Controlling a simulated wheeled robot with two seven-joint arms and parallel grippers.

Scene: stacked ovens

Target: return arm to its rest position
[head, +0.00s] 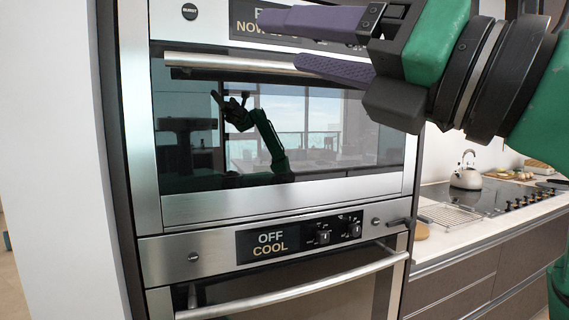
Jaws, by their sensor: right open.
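My right gripper (296,43) comes in from the upper right on its green arm, with its two purple fingers apart and nothing between them. From this view I cannot tell if the fingers touch the handle. The upper oven's door is shut, and its dark glass mirrors my arm. My left gripper is not in view.
Below is the lower oven's handle (300,290), under a panel (298,238) reading "OFF COOL". To the right, a counter (435,243) carries a cooktop, a kettle (466,173) and a wire rack (449,215). A white wall (50,160) stands at the left.

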